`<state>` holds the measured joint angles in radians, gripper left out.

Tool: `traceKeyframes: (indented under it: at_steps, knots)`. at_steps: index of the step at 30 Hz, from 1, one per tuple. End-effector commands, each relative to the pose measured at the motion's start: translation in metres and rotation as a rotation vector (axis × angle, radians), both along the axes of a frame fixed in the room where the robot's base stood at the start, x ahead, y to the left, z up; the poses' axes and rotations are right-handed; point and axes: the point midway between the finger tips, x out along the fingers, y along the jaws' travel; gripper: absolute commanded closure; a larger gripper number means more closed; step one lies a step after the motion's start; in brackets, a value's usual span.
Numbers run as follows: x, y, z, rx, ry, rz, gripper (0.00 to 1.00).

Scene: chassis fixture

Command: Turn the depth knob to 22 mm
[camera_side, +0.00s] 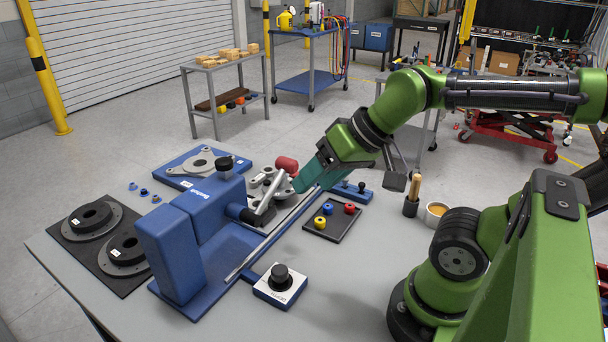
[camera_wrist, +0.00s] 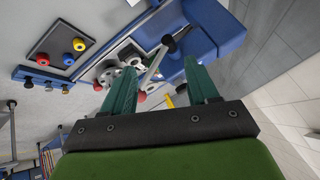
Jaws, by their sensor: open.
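A small blue box with a white top plate (camera_side: 266,291) and a black round knob (camera_side: 281,274) stands at the front of the table. My gripper (camera_side: 303,180) is beside the fixture's lever, near the red ball (camera_side: 287,165). In the wrist view my gripper (camera_wrist: 160,68) has its teal fingers apart, with the red ball (camera_wrist: 141,97) showing in the gap, not gripped.
A dark tray (camera_side: 320,230) with red, yellow and blue knobs lies right of the fixture. A black mat with black discs (camera_side: 90,214) is at left. A blue plate (camera_side: 178,176) lies behind. Bare table is free at the front right (camera_side: 345,300).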

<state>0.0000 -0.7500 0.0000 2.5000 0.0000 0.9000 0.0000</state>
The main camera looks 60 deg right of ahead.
Motion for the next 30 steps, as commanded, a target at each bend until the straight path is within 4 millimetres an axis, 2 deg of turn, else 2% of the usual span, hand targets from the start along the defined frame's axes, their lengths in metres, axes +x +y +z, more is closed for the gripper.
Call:
traceKeyframes:
  at_steps: [5, 8, 14, 21, 30]
  knots:
    - [0.001, -0.003, -0.008, 0.013, 0.051, -0.012, 0.37]
    - [0.001, -0.01, -0.028, 0.05, 0.174, -0.04, 0.37]
    - [-0.008, -0.025, -0.082, 0.242, 0.551, -0.128, 0.37]
    - [-0.02, -0.037, -0.127, 0.616, 0.912, -0.244, 0.37]
    - [-0.019, -0.06, -0.167, 1.233, 1.14, -0.434, 0.37]
